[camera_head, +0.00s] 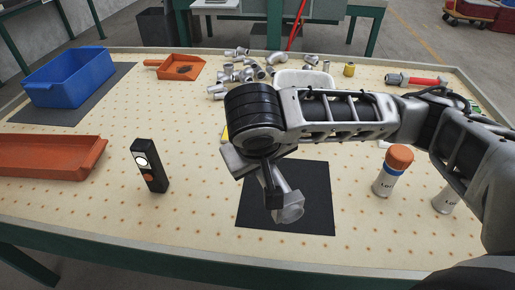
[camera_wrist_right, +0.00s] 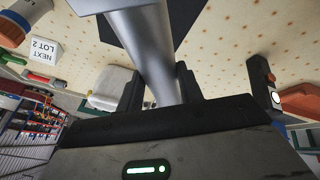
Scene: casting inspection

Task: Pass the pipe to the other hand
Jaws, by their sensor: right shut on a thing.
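My right gripper (camera_head: 268,180) points down above the black mat (camera_head: 318,190) and is shut on a grey metal pipe (camera_head: 288,206). The pipe's flared lower end hangs over the mat; I cannot tell its exact height. In the right wrist view the pipe (camera_wrist_right: 146,52) runs between the two dark fingers of the gripper (camera_wrist_right: 160,88) and extends away from them. The part between the fingers is partly hidden in the head view. My left gripper is not in view.
A blue bin (camera_head: 70,78) and an orange tray (camera_head: 50,155) stand left. A black device (camera_head: 149,166) stands upright left of the mat. Loose pipes (camera_head: 235,72) and a white container (camera_head: 303,79) lie behind my arm. An orange-capped bottle (camera_head: 392,172) stands right. The front-left table is clear.

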